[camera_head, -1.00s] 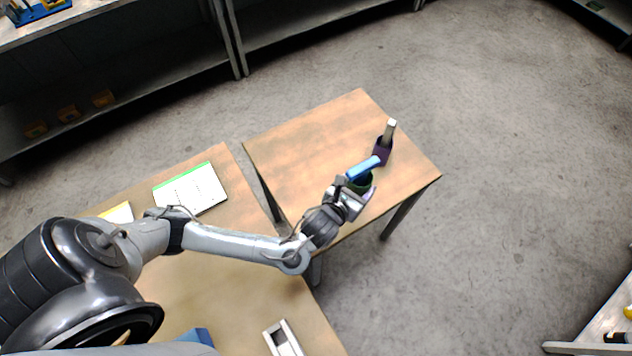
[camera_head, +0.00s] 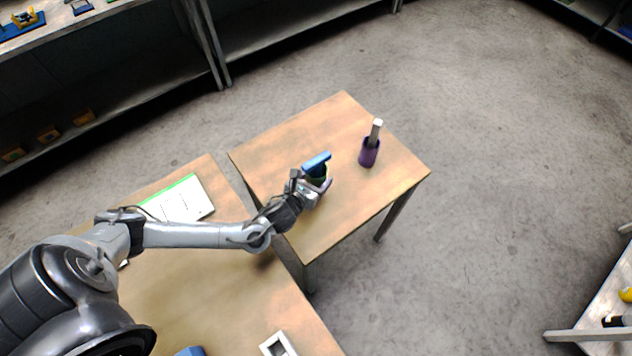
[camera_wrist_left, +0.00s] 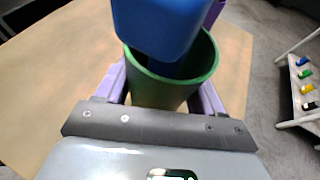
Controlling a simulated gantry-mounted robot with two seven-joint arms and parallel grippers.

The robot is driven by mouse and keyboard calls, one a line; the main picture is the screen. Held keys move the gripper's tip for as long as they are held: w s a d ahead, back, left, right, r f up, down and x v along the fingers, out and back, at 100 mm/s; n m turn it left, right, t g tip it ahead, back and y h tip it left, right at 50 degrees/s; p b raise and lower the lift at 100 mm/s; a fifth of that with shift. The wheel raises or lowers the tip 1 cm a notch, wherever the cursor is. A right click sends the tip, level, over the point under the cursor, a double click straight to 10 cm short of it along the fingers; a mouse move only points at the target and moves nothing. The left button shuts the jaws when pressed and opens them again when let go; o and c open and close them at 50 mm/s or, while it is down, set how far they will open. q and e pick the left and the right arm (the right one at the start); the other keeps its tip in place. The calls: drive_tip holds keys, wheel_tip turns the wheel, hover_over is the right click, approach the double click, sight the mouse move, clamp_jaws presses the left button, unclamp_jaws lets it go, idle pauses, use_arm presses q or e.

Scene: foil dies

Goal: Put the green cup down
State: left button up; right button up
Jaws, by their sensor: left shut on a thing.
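The green cup (camera_wrist_left: 209,57) is between the purple fingers of my left gripper (camera_wrist_left: 165,88) in the left wrist view. A blue object (camera_wrist_left: 157,25) stands in the cup and rises above its rim. In the head view my left gripper (camera_head: 318,187) is shut on the green cup (camera_head: 317,177) over the small wooden table (camera_head: 325,230). The blue object's top (camera_head: 317,161) shows above it. I cannot tell whether the cup's base touches the table. My right gripper is not in view.
A purple cup (camera_head: 369,153) with a grey-white object (camera_head: 376,129) in it stands to the right on the same table. The tabletop between and behind the cups is clear. A second table (camera_head: 230,290) at the left holds a white-and-green sheet (camera_head: 183,200).

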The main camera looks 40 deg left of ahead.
use_arm(q)
drive_tip(key=shift+f, duration=0.95)
drive_tip(key=shift+f, duration=0.1)
drive_tip(key=o, duration=1.1)
drive_tip(key=shift+f, duration=0.15)
drive_tip(key=shift+c, duration=0.2)
